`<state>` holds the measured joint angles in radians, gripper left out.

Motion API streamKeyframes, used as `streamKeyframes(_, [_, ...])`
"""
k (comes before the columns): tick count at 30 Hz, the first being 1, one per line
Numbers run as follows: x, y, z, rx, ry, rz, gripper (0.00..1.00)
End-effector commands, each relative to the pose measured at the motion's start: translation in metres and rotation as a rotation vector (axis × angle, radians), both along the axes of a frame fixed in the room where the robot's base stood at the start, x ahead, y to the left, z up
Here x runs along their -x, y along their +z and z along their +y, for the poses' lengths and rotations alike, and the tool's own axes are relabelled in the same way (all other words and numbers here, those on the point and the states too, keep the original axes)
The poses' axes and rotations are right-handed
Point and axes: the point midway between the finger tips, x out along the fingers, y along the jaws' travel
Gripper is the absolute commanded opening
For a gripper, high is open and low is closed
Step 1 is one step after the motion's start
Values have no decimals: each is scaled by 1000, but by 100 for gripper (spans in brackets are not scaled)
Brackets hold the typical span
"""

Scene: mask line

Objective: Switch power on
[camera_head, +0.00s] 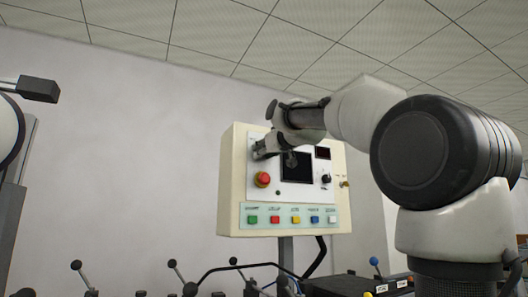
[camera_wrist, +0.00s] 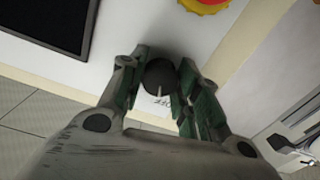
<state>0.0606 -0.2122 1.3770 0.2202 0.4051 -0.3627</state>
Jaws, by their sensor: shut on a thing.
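The cream control box (camera_head: 229,195) stands upright on a post in the head view. My gripper (camera_head: 262,153) is at the upper left of its panel, above the red emergency button (camera_head: 262,179). In the wrist view, the green-padded fingers are shut on a small black rotary knob (camera_wrist: 160,74) with a white pointer line. A printed label beside the knob is partly covered and unreadable. In the head view my gripper hides this knob. The red and yellow button (camera_wrist: 205,4) shows at the top edge of the wrist view.
A key (camera_head: 345,184) is on the right. Levers with blue and dark balls (camera_head: 76,265) rise below.

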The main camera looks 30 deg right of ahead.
Motion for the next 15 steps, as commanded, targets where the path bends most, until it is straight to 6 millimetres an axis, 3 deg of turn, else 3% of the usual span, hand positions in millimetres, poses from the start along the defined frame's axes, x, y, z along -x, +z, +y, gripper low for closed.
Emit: streamKeyframes(15, [0, -1, 1, -489, 1, 0, 9])
